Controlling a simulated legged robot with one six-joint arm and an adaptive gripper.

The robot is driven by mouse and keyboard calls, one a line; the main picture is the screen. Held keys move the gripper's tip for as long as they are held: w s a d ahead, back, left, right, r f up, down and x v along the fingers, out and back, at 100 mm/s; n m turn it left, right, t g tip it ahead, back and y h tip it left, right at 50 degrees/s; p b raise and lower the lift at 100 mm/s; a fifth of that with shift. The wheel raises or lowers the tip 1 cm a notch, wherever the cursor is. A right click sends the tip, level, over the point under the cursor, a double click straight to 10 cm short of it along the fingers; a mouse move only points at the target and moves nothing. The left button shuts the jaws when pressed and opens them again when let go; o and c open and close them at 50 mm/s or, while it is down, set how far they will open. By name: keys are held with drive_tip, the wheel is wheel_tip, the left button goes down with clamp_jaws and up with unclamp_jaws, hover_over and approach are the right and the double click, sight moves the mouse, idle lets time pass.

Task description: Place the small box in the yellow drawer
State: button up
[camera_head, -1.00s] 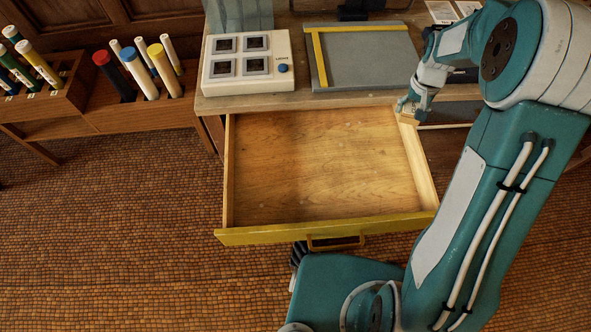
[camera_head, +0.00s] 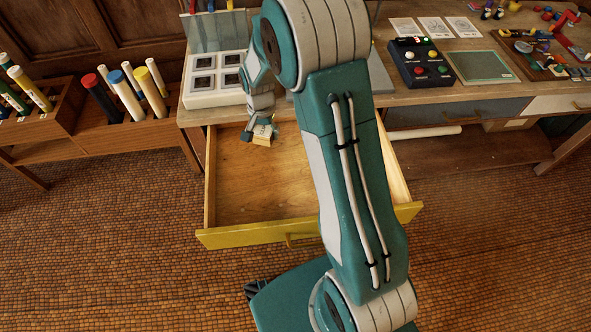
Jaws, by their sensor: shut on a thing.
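The yellow drawer (camera_head: 250,237) is pulled open from the desk, with a yellow front and a bare wooden floor. My gripper (camera_head: 262,132) is over the back part of the drawer, shut on the small box (camera_head: 263,141), which is light wood-coloured. The box appears to be inside the drawer's outline; whether it touches the drawer floor I cannot tell. My arm hides the drawer's right-centre part.
On the desk stand a white panel (camera_head: 214,78) with square windows, a black button box (camera_head: 421,62) and a green mat (camera_head: 480,67). A rack of coloured tubes (camera_head: 140,127) is at the left. A white roll (camera_head: 425,132) lies under the desk at right.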

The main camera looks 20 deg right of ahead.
sight(267, 145)
drive_tip(key=f+m, duration=0.1)
drive_tip(key=m, duration=0.1)
drive_tip(key=s+f+m, duration=0.1)
drive_tip(key=m, duration=0.2)
drive_tip(key=s+f+m, duration=0.1)
drive_tip(key=m, duration=0.1)
drive_tip(key=shift+s+a+m, duration=0.15)
drive_tip(key=shift+a+m, duration=0.05)
drive_tip(key=shift+m, duration=0.1)
drive_tip(key=s+d+f+m, duration=0.1)
drive_tip(key=d+f+m, duration=0.1)
drive_tip(key=d+f, duration=0.1)
drive_tip(key=s+d+f+m, duration=0.1)
drive_tip(key=d+f+m, duration=0.1)
drive_tip(key=d+f, duration=0.2)
drive_tip(key=s+d+f+m, duration=0.1)
drive_tip(key=s+d+f, duration=0.1)
drive_tip(key=d, duration=0.3)
drive_tip(key=shift+d+f+m, duration=0.25)
drive_tip(key=shift+f+m, duration=0.15)
drive_tip(key=shift+f, duration=0.25)
drive_tip(key=shift+d+f, duration=0.45)
drive_tip(key=shift+f, duration=0.1)
drive_tip(key=shift+d+f, duration=0.15)
drive_tip(key=shift+f, duration=1.55)
drive_tip(key=o, duration=1.1)
